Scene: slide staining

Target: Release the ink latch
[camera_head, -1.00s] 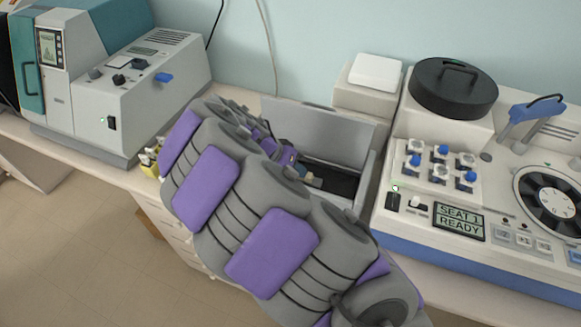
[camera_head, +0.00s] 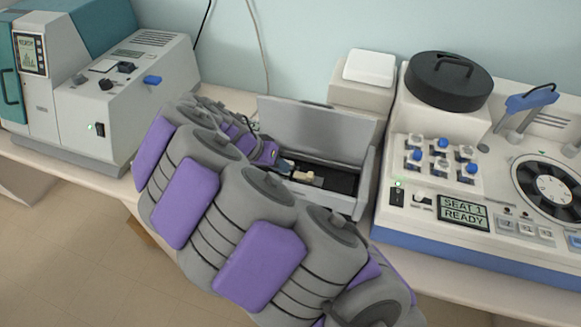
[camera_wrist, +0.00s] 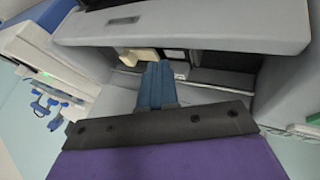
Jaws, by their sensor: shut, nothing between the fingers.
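A grey box with a raised lid (camera_head: 316,129) stands on the bench, and its dark inside shows. A small beige part (camera_head: 303,176) sits inside it; I cannot tell whether this is the ink latch. In the wrist view the grey box (camera_wrist: 200,30) fills the upper part, and a beige piece (camera_wrist: 140,57) shows in its opening. My gripper (camera_wrist: 157,68) has its blue fingers together and empty, pointing at the opening, close to the beige piece. In the head view my gripper (camera_head: 281,164) is at the box's left side, partly hidden by my arm.
A white machine with blue-knobbed valves (camera_head: 441,158) and a display reading "SEAT 1 READY" (camera_head: 463,213) stands close to the box's right. A grey and teal machine (camera_head: 120,100) stands at the left. A white block (camera_head: 368,68) is behind the box. The wall is close behind.

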